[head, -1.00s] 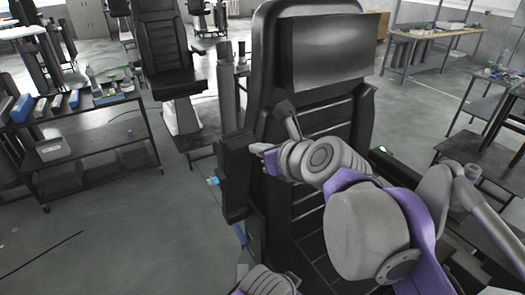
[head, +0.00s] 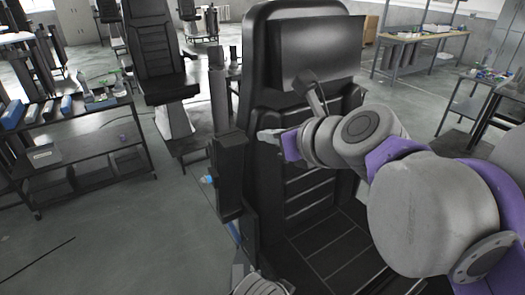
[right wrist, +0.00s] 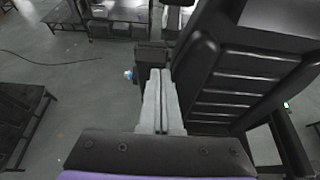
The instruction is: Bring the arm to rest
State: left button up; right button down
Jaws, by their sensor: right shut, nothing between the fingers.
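My right gripper (head: 268,135) shows in the head view at the end of my grey and purple right arm (head: 345,138), which reaches in from the right. It is in front of a tall black seat-like column (head: 262,60), and its fingers point left. In the right wrist view the two pale fingers of the gripper (right wrist: 160,75) lie side by side, shut and empty. The fingers point towards a dark upright post beside the column. I cannot tell whether they touch it. My left gripper is not in view; only a grey arm part shows at the bottom edge of the head view.
The dark post (head: 229,175) stands left of the column, with a small blue-capped part (head: 207,179) on its side. A black shelf cart (head: 85,150) with bottles and boxes stands at the left. Another black seat (head: 155,60) is behind. The floor at lower left is open.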

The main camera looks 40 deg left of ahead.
jog(key=w+d+f+n+t+h, duration=0.1)
jog(key=w+d+f+n+h, duration=0.15)
jog(key=d+f+n, duration=0.6)
jog(key=w+d+f+n+t+h, duration=0.1)
jog(key=w+d+f+n+h, duration=0.2)
jog(key=d+f, duration=1.05)
jog(key=s+d+f+n+h, duration=0.2)
jog(key=s+d+f+n, duration=0.1)
jog(key=d, duration=0.5)
jog(key=s+d+f+n+h, duration=0.2)
jog(key=s+d+f, duration=0.3)
jog(key=d+f, duration=0.3)
jog(key=s+d+f+n+h, duration=0.3)
jog(key=s+d+f+n, duration=0.1)
jog(key=d, duration=0.5)
jog(key=shift+f+n, duration=0.55)
jog(key=shift+f, duration=0.1)
jog(key=shift+d, duration=0.1)
